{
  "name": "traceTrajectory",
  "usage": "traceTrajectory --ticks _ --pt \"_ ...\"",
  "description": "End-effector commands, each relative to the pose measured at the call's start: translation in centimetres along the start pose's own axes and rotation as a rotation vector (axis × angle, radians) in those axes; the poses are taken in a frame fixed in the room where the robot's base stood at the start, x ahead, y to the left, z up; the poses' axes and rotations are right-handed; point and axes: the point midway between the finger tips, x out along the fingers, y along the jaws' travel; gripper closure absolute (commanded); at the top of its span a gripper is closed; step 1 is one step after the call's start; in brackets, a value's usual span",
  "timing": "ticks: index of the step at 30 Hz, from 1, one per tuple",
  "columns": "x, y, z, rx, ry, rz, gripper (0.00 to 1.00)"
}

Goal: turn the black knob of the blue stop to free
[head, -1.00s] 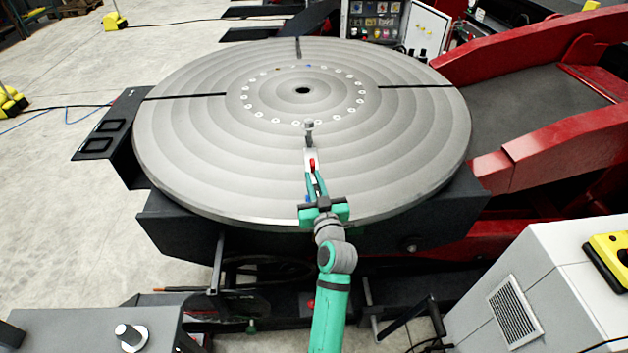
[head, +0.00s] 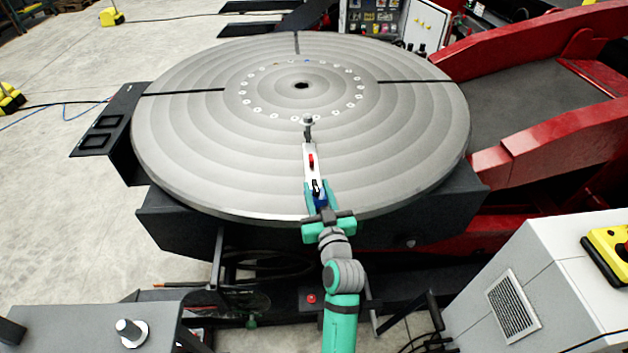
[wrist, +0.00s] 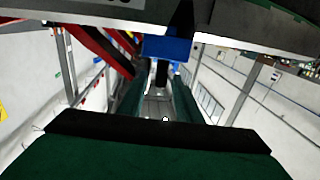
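The blue stop (head: 320,199) sits near the front rim of the large round grey table (head: 200,150), at the near end of a pale bar. Its black knob (head: 317,187) shows on top; how it is turned is too small to tell. My gripper (head: 318,190) is at the blue stop, with its teal fingers apart, one on each side. I cannot tell whether they touch it. In the wrist view the blue stop (wrist: 167,47) and a black part (wrist: 180,18) lie beyond the gap between the fingers.
A red piece (head: 311,160) stands on the pale bar (head: 310,173), with a grey clamp (head: 308,125) beyond it. Red beams (head: 550,140) rise at the right. A white cabinet (head: 540,270) stands at the front right. The table's upper face is otherwise mostly clear.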

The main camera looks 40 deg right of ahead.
Motion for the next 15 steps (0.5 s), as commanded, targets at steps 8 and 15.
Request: traceTrajectory --ticks 8,15 --pt "-3.7 -0.1 0.1 -0.001 -0.001 -0.001 0.69" --pt "-4.8 0.0 0.0 0.001 0.000 0.000 0.69"
